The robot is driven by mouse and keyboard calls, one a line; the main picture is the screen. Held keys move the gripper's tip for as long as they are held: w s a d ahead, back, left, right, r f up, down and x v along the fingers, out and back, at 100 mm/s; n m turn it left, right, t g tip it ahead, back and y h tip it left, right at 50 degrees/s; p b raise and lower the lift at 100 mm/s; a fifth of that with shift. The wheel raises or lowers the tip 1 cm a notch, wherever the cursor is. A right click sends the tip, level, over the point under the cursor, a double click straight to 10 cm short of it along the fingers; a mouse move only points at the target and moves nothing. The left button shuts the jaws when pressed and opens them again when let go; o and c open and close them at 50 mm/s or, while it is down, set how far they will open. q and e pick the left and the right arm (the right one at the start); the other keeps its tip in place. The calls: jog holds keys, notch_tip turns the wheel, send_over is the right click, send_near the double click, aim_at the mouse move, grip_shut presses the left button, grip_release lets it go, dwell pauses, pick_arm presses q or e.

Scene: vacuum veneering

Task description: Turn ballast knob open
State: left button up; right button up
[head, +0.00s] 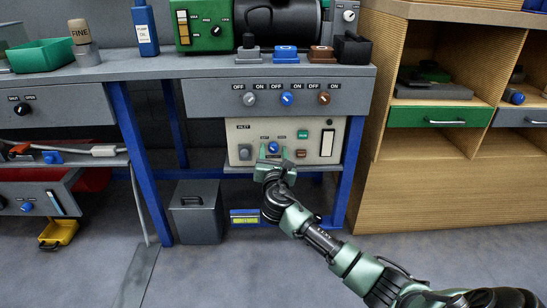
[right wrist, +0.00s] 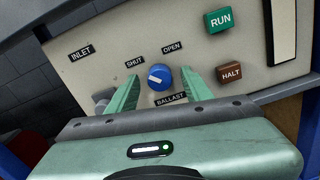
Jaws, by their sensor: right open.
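The ballast knob is blue and round. It shows in the right wrist view (right wrist: 159,77) and in the head view (head: 273,147), on the beige panel (head: 246,135) under the bench. SHUT is printed at its upper left, OPEN at its upper right and BALLAST below. A white mark shows on its face; I cannot tell exactly which way it points. My right gripper (head: 275,155) is open, with one green finger on either side of the knob. In the right wrist view the fingers (right wrist: 160,86) stand apart from it with gaps. My left gripper is not in view.
A grey inlet knob (head: 244,152) sits left of the ballast knob. A green RUN button (right wrist: 219,21) and a brown HALT button (right wrist: 230,72) are to the right. Above is a grey panel (head: 219,93) with three knobs. A grey bin (head: 197,212) stands below left.

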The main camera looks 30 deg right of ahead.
jog(key=shift+w+d, duration=0.15)
jog(key=shift+w, duration=0.05)
jog(key=shift+c, duration=0.2)
grip_shut()
